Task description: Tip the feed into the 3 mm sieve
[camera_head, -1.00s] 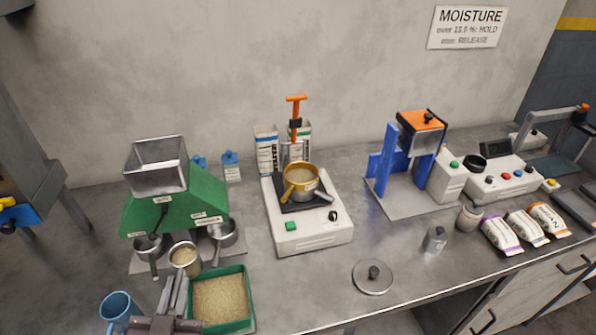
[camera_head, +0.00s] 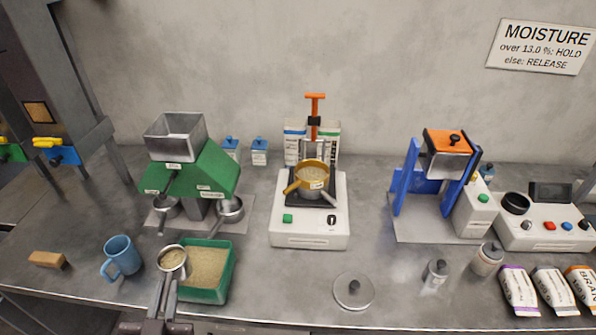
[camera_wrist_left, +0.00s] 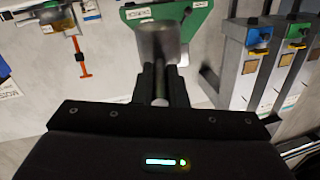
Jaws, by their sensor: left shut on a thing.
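My left gripper (camera_head: 164,296) is shut on the handle of a small metal cup (camera_head: 161,263) of pale grain feed, in front of the green tray's left edge. The cup looks upright. In the left wrist view, the cup (camera_wrist_left: 156,40) is ahead of the fingers (camera_wrist_left: 158,88), and its contents cannot be seen. A brass-coloured sieve (camera_head: 294,186) with a handle sits on the white shaker (camera_head: 310,229), under an orange-topped clamp (camera_head: 315,105). The lettering on the sieve is too small to read. My right gripper is not in view.
A green tray (camera_head: 231,264) of grain lies right of the cup. A green divider with a metal hopper (camera_head: 178,137) and two pans (camera_head: 231,209) stands behind. A blue mug (camera_head: 121,256) is at left. A round lid (camera_head: 353,290) lies front centre; bench around it is clear.

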